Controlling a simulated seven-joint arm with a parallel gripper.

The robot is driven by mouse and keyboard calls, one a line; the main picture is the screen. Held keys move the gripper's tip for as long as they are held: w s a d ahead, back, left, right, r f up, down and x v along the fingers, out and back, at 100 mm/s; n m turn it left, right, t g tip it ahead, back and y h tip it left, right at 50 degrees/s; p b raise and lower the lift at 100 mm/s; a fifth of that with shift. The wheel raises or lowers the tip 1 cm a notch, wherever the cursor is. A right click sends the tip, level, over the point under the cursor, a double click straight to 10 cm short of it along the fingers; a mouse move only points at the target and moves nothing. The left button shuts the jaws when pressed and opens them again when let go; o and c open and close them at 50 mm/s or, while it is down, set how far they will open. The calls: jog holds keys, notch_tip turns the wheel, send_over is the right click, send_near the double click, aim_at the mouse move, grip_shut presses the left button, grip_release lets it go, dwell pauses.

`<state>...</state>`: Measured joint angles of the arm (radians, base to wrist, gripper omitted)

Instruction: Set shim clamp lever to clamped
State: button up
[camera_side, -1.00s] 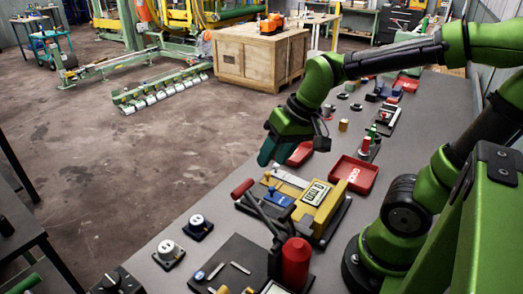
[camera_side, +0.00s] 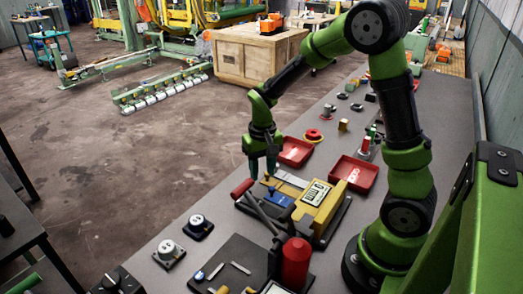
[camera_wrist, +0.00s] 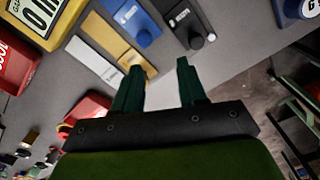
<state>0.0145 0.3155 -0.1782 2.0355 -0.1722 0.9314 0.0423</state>
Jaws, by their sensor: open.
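My gripper (camera_side: 262,172) points down above the front end of the yellow fixture (camera_side: 327,210). It also shows in the wrist view (camera_wrist: 160,68), with its fingers apart and nothing between them. A gold strip (camera_wrist: 119,36) with a gold end lies just beyond the left finger. The blue slide (camera_side: 281,200) also shows in the side view. The labels are too small to read, so I cannot tell which part is the shim clamp lever.
A red-handled lever (camera_side: 242,188) rises close beside the fixture, near my gripper. A red cylinder (camera_side: 295,262) stands at the front. Two red trays, one near (camera_side: 354,177) and one farther (camera_side: 296,152), lie behind. Two white dials (camera_side: 197,222) sit on the left bench edge.

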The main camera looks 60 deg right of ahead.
aim_at(264, 194)
jog(key=f, duration=0.5)
jog(key=shift+s+f, duration=0.2)
jog(key=shift+w+r, duration=0.15)
jog(key=shift+w, duration=2)
jog(key=shift+o, duration=0.2)
